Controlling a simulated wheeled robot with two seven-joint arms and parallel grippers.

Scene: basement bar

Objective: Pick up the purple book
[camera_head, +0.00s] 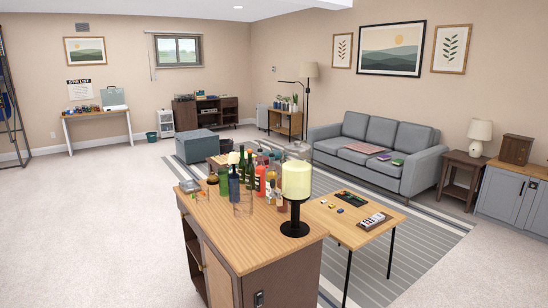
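A small flat purple item, which looks like the purple book (384,157), lies on the seat of the grey sofa (410,178) across the room. A flat reddish-pink item (363,148) lies to its left, and a small green item (398,162) lies to its right on the same seat. They are too small to make out in detail.
Open carpet (90,230) lies to the left.

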